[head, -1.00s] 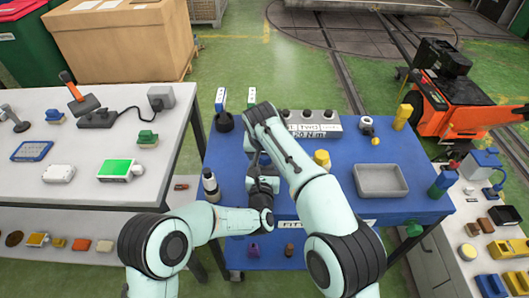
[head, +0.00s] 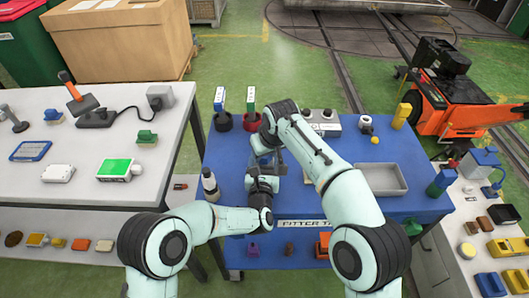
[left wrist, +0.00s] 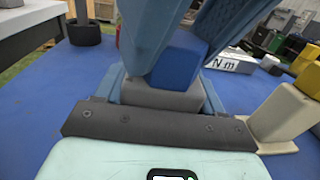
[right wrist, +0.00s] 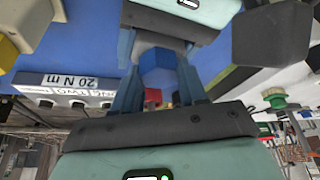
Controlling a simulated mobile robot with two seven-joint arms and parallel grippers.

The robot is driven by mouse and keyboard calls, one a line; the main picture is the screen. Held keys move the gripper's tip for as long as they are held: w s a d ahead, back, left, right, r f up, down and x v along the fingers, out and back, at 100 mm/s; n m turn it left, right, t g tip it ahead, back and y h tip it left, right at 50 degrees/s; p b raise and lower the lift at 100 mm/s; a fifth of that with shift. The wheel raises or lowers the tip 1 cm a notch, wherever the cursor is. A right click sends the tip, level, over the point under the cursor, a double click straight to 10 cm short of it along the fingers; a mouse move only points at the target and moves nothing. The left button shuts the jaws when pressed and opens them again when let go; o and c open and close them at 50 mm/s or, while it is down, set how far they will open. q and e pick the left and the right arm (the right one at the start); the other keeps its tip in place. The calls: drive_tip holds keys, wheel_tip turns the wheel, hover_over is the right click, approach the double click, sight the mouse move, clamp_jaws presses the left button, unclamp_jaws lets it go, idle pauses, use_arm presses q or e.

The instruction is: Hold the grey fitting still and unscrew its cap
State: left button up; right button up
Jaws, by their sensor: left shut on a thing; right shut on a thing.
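The grey fitting (left wrist: 160,94) sits low between the fingers of my left gripper (left wrist: 165,100) in the left wrist view. Its blue cap (left wrist: 178,62) is on top of it, between the fingers of my right gripper, which come down from above. The cap also shows in the right wrist view (right wrist: 157,62), between my right gripper's fingers (right wrist: 157,80). Both grippers are shut, the left on the fitting and the right on the cap. In the head view my right arm hides most of the fitting and cap. I cannot tell how far the cap is turned.
All this is over the blue table (head: 225,150). A grey tray (head: 385,178) lies at the right. A beige block (left wrist: 283,113) stands close by.

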drive_tip(key=n+y, duration=0.1)
drive_tip(key=n, duration=0.2)
drive_tip(key=shift+d+f+g, duration=0.1)
drive_tip(key=shift+g, duration=0.3)
drive_tip(key=n+g, duration=0.1)
drive_tip(key=n, duration=0.2)
drive_tip(key=shift+y, duration=0.3)
drive_tip(key=o, duration=1.2)
drive_tip(key=shift+o, duration=0.3)
drive_tip(key=shift+r, duration=2.1)
